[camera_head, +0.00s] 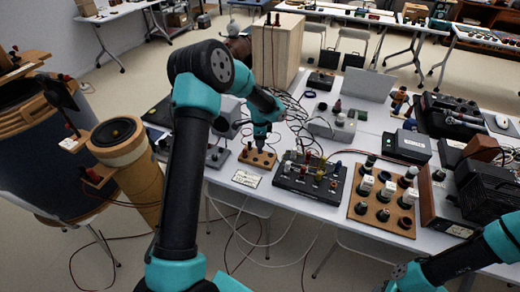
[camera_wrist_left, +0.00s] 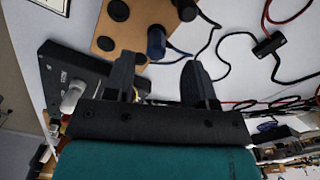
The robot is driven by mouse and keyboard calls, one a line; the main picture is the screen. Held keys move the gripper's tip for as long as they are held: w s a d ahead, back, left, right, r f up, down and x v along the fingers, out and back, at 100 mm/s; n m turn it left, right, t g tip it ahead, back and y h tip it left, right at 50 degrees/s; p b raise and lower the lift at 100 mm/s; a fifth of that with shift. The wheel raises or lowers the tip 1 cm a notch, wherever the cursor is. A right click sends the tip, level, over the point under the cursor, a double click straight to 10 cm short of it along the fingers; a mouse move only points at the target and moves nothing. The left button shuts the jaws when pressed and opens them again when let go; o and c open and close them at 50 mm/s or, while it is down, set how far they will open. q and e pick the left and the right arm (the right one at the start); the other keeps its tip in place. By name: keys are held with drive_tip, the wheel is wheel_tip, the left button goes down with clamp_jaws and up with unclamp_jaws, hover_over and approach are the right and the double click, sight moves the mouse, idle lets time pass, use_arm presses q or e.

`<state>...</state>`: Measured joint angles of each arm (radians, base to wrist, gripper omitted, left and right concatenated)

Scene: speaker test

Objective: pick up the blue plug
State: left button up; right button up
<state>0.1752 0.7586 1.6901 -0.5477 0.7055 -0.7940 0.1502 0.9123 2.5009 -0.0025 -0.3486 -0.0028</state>
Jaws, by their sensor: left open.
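The blue plug (camera_wrist_left: 156,42) stands on a small wooden board (camera_wrist_left: 122,32) with round black sockets in the left wrist view. My left gripper (camera_wrist_left: 158,75) is open, its two dark fingers pointing toward the board. The plug shows just beyond the gap between the fingertips, and nothing is held. In the head view, my left gripper (camera_head: 260,139) is low over the small wooden board (camera_head: 247,157) at the table's front edge. The plug is not clear there, as the gripper covers much of that spot.
A black panel with several coloured plugs (camera_head: 309,181) stands right of the small board. A larger wooden board (camera_head: 380,213) with knobs is farther right. Loose cables (camera_wrist_left: 268,45) lie near the gripper. A white label (camera_head: 246,179) lies in front.

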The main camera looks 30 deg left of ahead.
sight(260, 152)
use_arm(q)
drive_tip(key=f, duration=0.5)
drive_tip(key=shift+s+d, duration=0.1)
drive_tip(key=shift+s, duration=0.1)
drive_tip(key=shift+c, duration=0.4)
clamp_jaws()
